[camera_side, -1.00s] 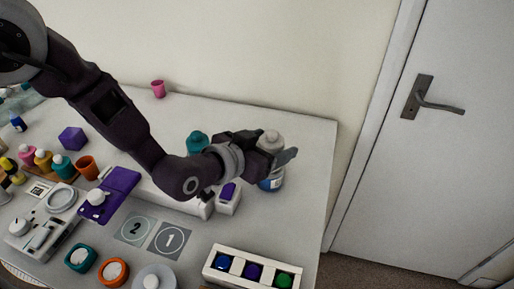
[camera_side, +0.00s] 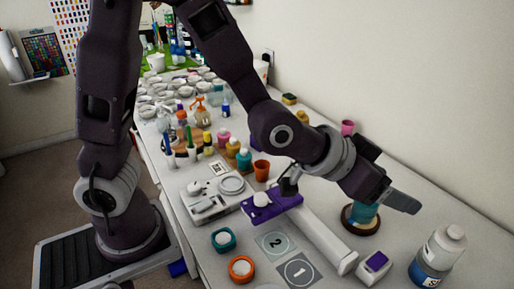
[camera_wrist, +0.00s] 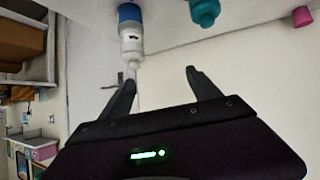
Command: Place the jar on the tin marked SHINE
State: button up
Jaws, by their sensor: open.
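A white-capped bottle (camera_side: 437,255), pale above and blue below, stands at the lower right in the side view. Its label shows an "S", but the rest is cut off. It also shows at the top of the wrist view (camera_wrist: 131,40), its cap beyond the left fingertip. A teal container (camera_side: 363,213) stands on a dark, brown-rimmed disc, partly behind my arm; its teal part shows in the wrist view (camera_wrist: 205,12). I cannot read SHINE anywhere or tell which thing is the jar. My gripper (camera_side: 408,203) is open and empty, apart from the bottle (camera_wrist: 160,78).
A white box with a purple face (camera_side: 373,266) stands left of the bottle. A long white bar (camera_side: 318,238) with a purple end lies beside mat squares marked 2 (camera_side: 275,243) and 1 (camera_side: 298,271). Orange (camera_side: 262,170) and pink (camera_side: 347,127) cups stand farther back.

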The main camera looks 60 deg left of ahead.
jog(key=s+a+r+n+g+y, duration=0.1)
jog(key=s+a+r, duration=0.2)
jog(key=s+a, duration=0.15)
jog(key=s+a+r+g+y, duration=0.1)
jog(key=s+a+r, duration=0.25)
jog(key=a, duration=0.25)
jog(key=s+a+f+n+g+y, duration=0.1)
jog(key=s+a, duration=0.3)
jog(key=s, duration=0.4)
jog(key=s+a+f+n+g+y, duration=0.1)
jog(key=s+a, duration=0.3)
jog(key=s, duration=0.4)
jog(key=shift+s+a+g, duration=0.2)
jog(key=shift+a+g, duration=0.2)
jog(key=shift+g, duration=0.1)
